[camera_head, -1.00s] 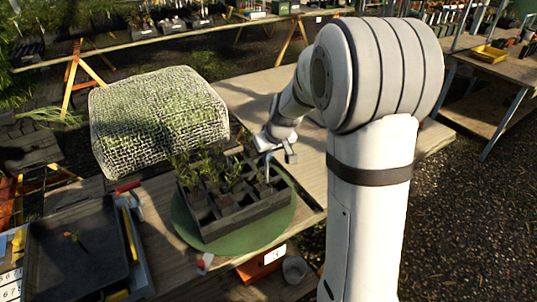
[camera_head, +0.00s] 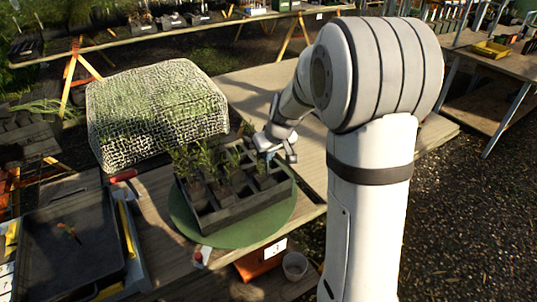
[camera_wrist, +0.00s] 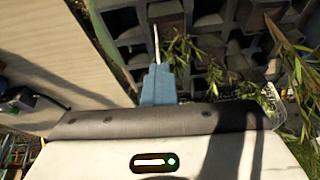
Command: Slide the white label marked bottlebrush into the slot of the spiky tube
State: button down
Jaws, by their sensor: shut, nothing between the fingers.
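My gripper (camera_head: 268,160) is over the far right part of a dark tray (camera_head: 246,208) of square cells holding leafy plants (camera_head: 205,165). In the wrist view its blue fingers (camera_wrist: 158,82) are shut together. A thin white sliver (camera_wrist: 156,45) shows just beyond the fingertips, against the tray's edge. It could be a label seen edge-on, but I cannot read any marking or tell whether it touches the fingers. Narrow-leaved plants (camera_wrist: 268,22) stand in cells to the right of the fingers. I cannot tell which tube is the spiky one, and no slot is clear.
The tray stands on a round green mat (camera_head: 190,228) on a wooden bench (camera_head: 157,205). A mesh-covered block (camera_head: 155,112) is behind left, and a black tray (camera_head: 70,260) with a seedling is at front left. An orange box (camera_head: 262,258) and a cup (camera_head: 295,265) are in front.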

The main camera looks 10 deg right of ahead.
jog(key=shift+f+b, duration=0.35)
jog(key=shift+b, duration=0.05)
dwell(0.4)
jog(key=c, duration=1.7)
grip_release()
jog(key=shift+r, duration=0.15)
jog(key=v, duration=0.7)
jog(key=shift+s+r, duration=0.15)
jog(key=shift+r, duration=0.2)
jog(key=s+m, duration=0.1)
jog(key=s, duration=0.7)
jog(key=s+m+g+h, duration=0.1)
jog(key=s, duration=0.7)
jog(key=s+a, duration=0.1)
jog(key=s, duration=0.8)
jog(key=shift+f+m+g+h, duration=0.1)
jog(key=shift+m+g+h, duration=0.2)
jog(key=shift+m+g, duration=0.1)
